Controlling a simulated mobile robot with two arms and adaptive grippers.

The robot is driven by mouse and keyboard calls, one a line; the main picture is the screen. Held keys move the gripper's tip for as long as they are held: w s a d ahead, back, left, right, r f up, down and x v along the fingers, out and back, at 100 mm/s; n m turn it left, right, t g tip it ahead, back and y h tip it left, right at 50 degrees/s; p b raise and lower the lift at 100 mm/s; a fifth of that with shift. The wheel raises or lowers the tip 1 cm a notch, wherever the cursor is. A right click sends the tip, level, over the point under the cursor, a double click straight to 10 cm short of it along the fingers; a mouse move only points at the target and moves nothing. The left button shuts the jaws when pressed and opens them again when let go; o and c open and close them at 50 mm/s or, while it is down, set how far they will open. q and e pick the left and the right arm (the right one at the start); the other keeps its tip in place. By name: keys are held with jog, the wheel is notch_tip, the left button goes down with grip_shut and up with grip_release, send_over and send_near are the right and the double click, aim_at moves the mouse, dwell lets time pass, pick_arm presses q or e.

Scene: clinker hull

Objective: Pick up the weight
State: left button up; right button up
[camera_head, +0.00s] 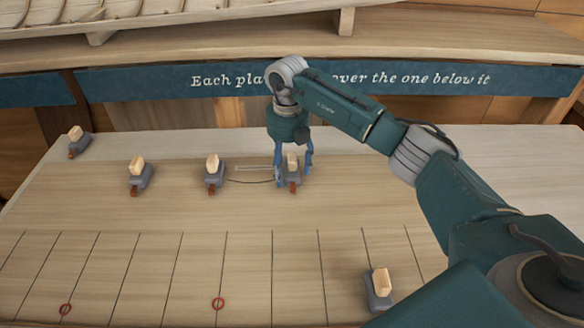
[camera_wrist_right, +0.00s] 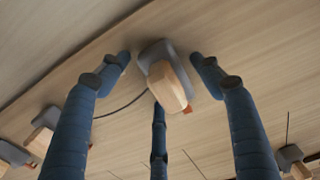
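Several alike weights, grey blocks with a pale wooden grip and a reddish-brown tab, stand on the plank table. One weight (camera_head: 293,184) stands between the fingers of my right gripper (camera_head: 293,176). In the right wrist view this weight (camera_wrist_right: 168,85) sits between the blue fingers of the gripper (camera_wrist_right: 160,62). The fingers are spread, with gaps to the weight at both sides. The third finger lies below it in that view; whether it touches is unclear. A thin dark line runs left from near this weight. My left gripper is not in view.
Other weights stand at the left (camera_head: 140,177), left of the gripper (camera_head: 213,177), far left (camera_head: 78,143) and front right (camera_head: 379,288). Two red rings (camera_head: 218,303) mark the lined front planks. A blue lettered board (camera_head: 220,80) runs behind the table.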

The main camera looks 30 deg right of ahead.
grip_shut()
jog(key=shift+w+r, duration=0.1)
jog(key=shift+r, duration=0.1)
jog(key=shift+r+b, duration=0.3)
jog(key=shift+r, duration=0.35)
notch_tip(320, 180, up, 10)
jog(key=b, duration=0.2)
jog(key=shift+f+b, duration=0.1)
jog(key=shift+b, duration=0.25)
notch_tip(320, 180, up, 9)
jog(key=shift+f+p, duration=0.15)
jog(key=shift+p, duration=0.3)
